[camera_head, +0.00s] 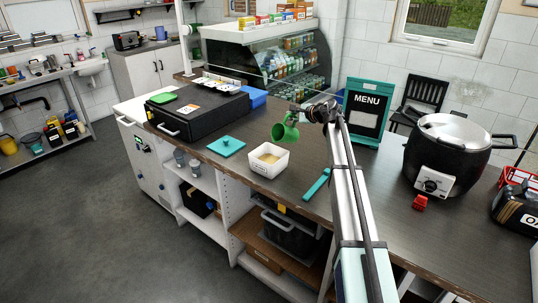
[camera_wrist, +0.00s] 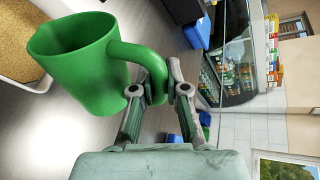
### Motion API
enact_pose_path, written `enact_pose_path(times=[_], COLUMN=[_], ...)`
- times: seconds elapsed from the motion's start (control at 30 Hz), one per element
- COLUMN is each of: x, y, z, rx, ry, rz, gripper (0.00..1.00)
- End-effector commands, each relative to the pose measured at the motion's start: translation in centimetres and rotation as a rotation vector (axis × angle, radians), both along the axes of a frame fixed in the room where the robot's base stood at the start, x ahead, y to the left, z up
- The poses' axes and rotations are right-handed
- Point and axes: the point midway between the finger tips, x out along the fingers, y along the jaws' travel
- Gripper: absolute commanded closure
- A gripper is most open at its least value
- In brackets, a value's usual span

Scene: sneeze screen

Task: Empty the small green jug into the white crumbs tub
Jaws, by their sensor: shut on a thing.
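The small green jug (camera_head: 291,134) hangs in the air over the counter, tilted with its mouth toward the left and downward. My gripper (camera_head: 303,112) is shut on its handle; the wrist view shows the handle between the fingertips (camera_wrist: 160,92) and the jug's body (camera_wrist: 85,75) beside them. The white crumbs tub (camera_head: 266,171) stands open on the counter, below and a little left of the jug, with tan crumbs in it. Part of the tub (camera_wrist: 37,86) shows at the left edge of the wrist view. I see nothing falling from the jug, and its bottom inside is hidden.
A teal lid (camera_head: 226,146) lies left of the tub, and a teal flat tool (camera_head: 317,184) lies right of it. A black case (camera_head: 198,110) stands at the left. A menu board (camera_head: 366,110) and a large black pot (camera_head: 447,152) stand at the right. The dark counter between is clear.

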Motion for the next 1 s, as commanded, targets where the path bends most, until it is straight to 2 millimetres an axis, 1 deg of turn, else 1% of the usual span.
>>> enact_pose_path(times=[0.03, 0.1, 0.23, 0.67, 1.0], x=[-0.4, -0.8, -1.0, -1.0, -2.2], y=[0.5, 0.9, 1.4, 1.5, 3.2], z=[-0.4, -0.4, -0.4, -0.2, 1.0], rx=[-0.027, -0.069, -0.135, -0.150, -0.298], ry=[-0.019, -0.048, -0.090, -0.099, -0.196], rz=[0.003, 0.002, 0.002, 0.001, 0.002], gripper=[1.00, 1.00, 1.00, 1.00, 1.00])
